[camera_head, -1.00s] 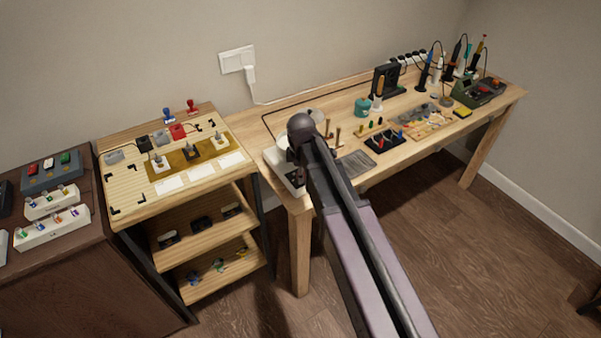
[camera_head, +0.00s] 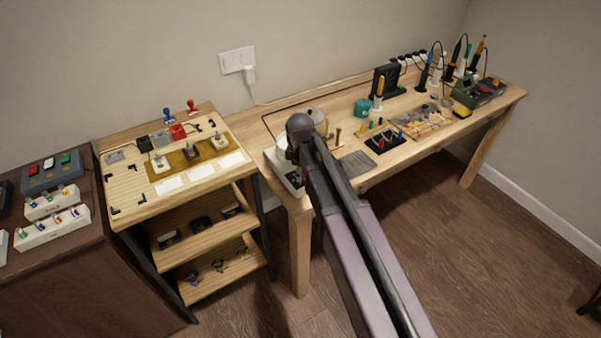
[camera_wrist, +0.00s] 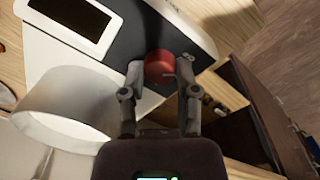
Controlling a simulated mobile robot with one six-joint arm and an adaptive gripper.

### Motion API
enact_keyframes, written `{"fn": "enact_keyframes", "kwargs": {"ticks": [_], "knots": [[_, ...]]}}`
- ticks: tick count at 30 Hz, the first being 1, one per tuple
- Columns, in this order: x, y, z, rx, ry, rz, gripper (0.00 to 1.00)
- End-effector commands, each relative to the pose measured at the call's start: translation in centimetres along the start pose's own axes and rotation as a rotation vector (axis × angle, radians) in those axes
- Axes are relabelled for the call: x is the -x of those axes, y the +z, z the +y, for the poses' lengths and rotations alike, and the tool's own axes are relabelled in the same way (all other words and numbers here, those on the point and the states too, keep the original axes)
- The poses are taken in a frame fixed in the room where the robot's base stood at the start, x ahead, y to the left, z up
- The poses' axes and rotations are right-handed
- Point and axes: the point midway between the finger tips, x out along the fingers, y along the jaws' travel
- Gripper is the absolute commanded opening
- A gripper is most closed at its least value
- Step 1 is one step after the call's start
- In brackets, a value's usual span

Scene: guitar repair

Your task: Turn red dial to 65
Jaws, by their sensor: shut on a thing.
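The red dial (camera_wrist: 160,66) shows in the wrist view on the dark face of a white-edged device (camera_wrist: 130,38). My gripper (camera_wrist: 159,80) has one finger on each side of the dial and is shut on it. In the head view my arm hides the dial and most of the device (camera_head: 284,172) at the workbench's left end.
A white cylindrical vessel (camera_wrist: 62,108) stands close left of my gripper in the wrist view. In the head view, a wooden shelf unit (camera_head: 130,190) stands left of the workbench (camera_head: 345,108). Tools and small parts lie on the bench to the right.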

Motion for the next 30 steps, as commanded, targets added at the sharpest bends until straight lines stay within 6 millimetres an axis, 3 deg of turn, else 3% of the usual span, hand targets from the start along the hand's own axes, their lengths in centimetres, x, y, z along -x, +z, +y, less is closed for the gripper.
{"fn": "enact_keyframes", "kwargs": {"ticks": [30], "knots": [[-0.06, 0.05, -0.29, -0.956, -0.007, -0.064, 0.0]]}}
